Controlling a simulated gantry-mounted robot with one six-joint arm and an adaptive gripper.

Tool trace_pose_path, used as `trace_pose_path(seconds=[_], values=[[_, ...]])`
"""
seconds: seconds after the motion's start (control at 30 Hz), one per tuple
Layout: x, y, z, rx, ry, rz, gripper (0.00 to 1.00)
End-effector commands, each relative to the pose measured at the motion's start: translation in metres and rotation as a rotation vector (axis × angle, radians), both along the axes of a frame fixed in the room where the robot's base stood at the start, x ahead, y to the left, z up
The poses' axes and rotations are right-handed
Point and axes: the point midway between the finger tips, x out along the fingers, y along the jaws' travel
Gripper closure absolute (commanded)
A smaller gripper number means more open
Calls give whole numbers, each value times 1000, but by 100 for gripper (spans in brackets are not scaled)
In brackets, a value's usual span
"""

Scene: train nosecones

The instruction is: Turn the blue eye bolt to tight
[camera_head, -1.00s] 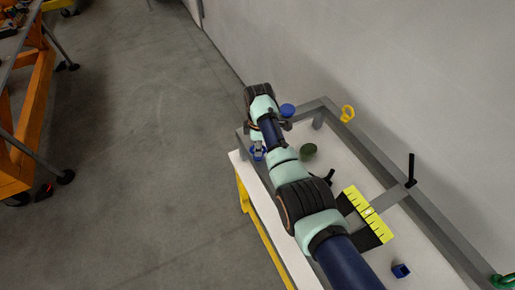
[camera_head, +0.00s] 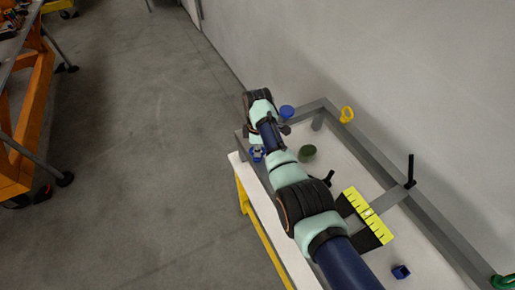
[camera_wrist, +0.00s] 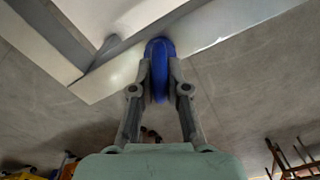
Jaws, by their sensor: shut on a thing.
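The blue eye bolt (camera_wrist: 160,48) stands at the corner of a grey frame and shows edge-on at the top middle of the wrist view. My gripper (camera_wrist: 159,72) is shut on its ring, one finger on each side. In the head view the blue eye bolt (camera_head: 257,156) is a small patch at the frame's near left corner, partly covered by my gripper and wrist. Its thread and seat are hidden, so I cannot tell how tight it is.
The grey frame (camera_head: 362,143) lies on a white-topped table against the wall. On it are a blue round piece (camera_head: 287,112), a yellow eye bolt (camera_head: 347,114), a green round piece (camera_head: 307,152), a black upright handle (camera_head: 411,168) and a yellow-black plate (camera_head: 368,214). Open floor lies left.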

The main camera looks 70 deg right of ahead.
Motion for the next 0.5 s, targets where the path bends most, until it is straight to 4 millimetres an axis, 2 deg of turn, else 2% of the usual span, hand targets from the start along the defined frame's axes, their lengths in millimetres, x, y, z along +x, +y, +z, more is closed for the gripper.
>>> trace_pose_path(seconds=[0.27,0.5], values=[[0,0,2,0,0,-151,100],[0,0,2,0,0,-369,100]])
